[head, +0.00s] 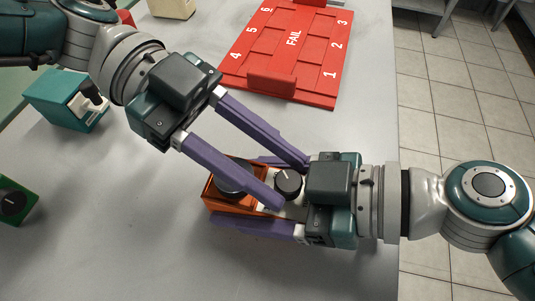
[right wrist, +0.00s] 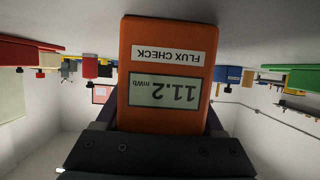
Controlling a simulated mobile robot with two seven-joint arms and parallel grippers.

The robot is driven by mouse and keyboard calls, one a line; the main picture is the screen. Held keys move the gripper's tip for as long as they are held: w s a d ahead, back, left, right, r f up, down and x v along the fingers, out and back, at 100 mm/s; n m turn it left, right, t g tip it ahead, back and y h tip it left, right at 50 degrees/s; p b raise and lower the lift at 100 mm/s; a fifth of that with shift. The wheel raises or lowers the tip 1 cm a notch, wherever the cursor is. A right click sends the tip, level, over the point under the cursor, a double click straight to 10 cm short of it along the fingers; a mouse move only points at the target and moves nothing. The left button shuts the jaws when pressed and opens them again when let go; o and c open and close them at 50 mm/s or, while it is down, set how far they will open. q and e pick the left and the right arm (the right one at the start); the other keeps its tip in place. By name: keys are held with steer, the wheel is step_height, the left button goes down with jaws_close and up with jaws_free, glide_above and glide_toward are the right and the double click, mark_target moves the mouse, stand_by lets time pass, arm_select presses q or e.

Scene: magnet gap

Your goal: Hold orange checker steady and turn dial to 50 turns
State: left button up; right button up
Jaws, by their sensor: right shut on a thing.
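The orange checker (head: 224,204) lies on the grey table in the head view, with a large dark round part and a small black dial (head: 288,182) on a pale panel. In the right wrist view the checker (right wrist: 168,62) carries a "FLUX CHECK" label and a display reading 11.2 mWb, upside down. My right gripper (head: 237,190) is shut on the checker, one finger along each long side. My left gripper (head: 292,186) reaches in above, its fingertips apart on either side of the black dial. Its near finger hides part of the checker; contact with the dial cannot be told.
A red board (head: 318,55) marked FAIL and numbered 1 to 6 lies behind the grippers. A teal box (head: 62,95) stands at left, below my left arm. A green box (head: 14,207) with a black knob sits at the left edge. The table's front left is clear.

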arm_select(q)
step_height(320, 180, up, 10)
stand_by(0.8)
arm_select(e)
steer(key=o, duration=1.6)
